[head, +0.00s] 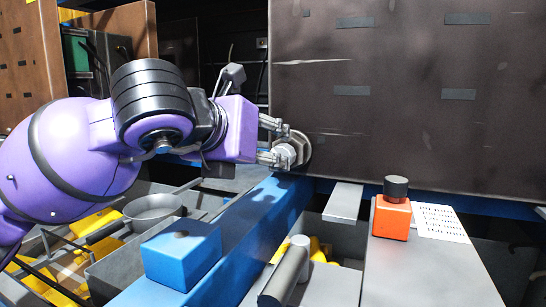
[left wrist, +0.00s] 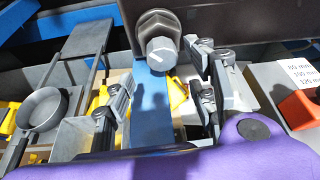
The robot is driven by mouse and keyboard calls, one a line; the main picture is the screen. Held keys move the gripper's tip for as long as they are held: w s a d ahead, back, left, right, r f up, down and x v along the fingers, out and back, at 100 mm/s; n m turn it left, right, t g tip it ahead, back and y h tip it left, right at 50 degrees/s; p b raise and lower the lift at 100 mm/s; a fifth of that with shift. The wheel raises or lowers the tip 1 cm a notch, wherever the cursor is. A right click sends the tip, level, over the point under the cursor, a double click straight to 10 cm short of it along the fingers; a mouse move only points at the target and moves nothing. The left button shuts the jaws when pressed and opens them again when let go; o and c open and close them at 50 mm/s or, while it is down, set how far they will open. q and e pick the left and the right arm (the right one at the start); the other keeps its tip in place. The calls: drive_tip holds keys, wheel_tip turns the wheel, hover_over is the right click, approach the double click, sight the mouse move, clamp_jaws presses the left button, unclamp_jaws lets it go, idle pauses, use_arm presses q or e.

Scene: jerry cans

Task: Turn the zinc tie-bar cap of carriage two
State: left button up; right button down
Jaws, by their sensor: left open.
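A grey cap with a hexagonal base and a round knob end (head: 289,153) sits at the left edge of a large dark plate, just above a blue beam. In the left wrist view the cap (left wrist: 160,50) shows a white line across its face. My left gripper (head: 273,140) is open, its fingers pointing at the cap from the left. In the left wrist view the gripper (left wrist: 158,78) has its fingers on either side of the line to the cap. I cannot tell whether a finger touches it. No marking shows which carriage this is. My right gripper is not in view.
The dark plate (head: 400,95) fills the upper right. The blue beam (head: 240,225) carries a blue block (head: 181,254). An orange block with a black knob (head: 392,217) stands beside a card of millimetre sizes (head: 440,222). A grey pan (head: 152,208) and yellow parts lie at lower left.

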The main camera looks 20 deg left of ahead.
sight(283, 156)
use_arm(q)
drive_tip(key=x, duration=0.6)
drive_tip(key=shift+w+f+p, duration=0.2)
drive_tip(key=shift+p, duration=0.2)
drive_tip(key=shift+w+f, duration=0.25)
drive_tip(key=shift+w, duration=0.3)
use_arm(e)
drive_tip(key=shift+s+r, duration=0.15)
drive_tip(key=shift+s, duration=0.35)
